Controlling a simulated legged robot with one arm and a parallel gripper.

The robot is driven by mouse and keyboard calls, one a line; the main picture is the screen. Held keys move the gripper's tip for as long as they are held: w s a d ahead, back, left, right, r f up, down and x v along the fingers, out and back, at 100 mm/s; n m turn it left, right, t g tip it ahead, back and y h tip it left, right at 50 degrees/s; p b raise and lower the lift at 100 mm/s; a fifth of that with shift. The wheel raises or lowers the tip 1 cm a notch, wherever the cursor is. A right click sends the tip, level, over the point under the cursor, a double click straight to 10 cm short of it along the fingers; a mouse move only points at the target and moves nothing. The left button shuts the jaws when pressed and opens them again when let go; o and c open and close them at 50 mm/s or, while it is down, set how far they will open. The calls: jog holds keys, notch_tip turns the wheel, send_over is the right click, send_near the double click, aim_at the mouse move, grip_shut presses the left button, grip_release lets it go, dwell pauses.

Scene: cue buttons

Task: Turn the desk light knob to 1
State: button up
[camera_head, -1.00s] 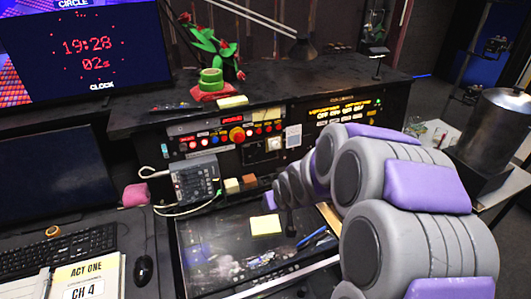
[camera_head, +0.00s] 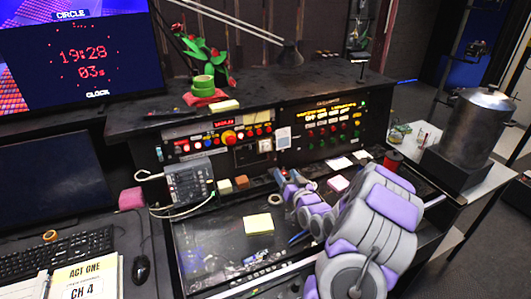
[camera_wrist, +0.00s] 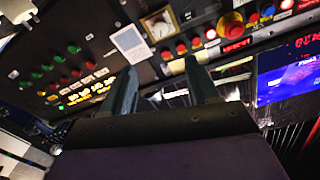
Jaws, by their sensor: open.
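The control panel (camera_head: 318,130) stands upright at the back of the desk. A cream square with a round dial (camera_head: 265,146) sits near its middle; it also shows at the top of the wrist view (camera_wrist: 159,24). I cannot tell for sure whether it is the desk light knob, and no label or number is readable. My gripper (camera_head: 280,178) is in front of and below the panel, small and partly hidden by my arm. In the wrist view its two fingers (camera_wrist: 160,66) are apart with nothing between them, pointing at the panel below the dial.
A large red button (camera_head: 229,137) on a yellow base and several small buttons line the panel. A desk lamp (camera_head: 289,53) and a plant (camera_head: 203,55) stand above. A grey phone-like box (camera_head: 188,182) and sticky note (camera_head: 258,224) lie on the desk. A metal canister (camera_head: 478,125) stands right.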

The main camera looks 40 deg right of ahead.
aim_at(267, 148)
jog(key=b+x, duration=0.2)
jog(key=x, duration=1.5)
jog(key=shift+a+f+b, duration=0.1)
jog(key=shift+f+b, duration=0.1)
jog(key=shift+b, duration=0.15)
jog(key=c, duration=1)
jog(key=shift+c, duration=0.2)
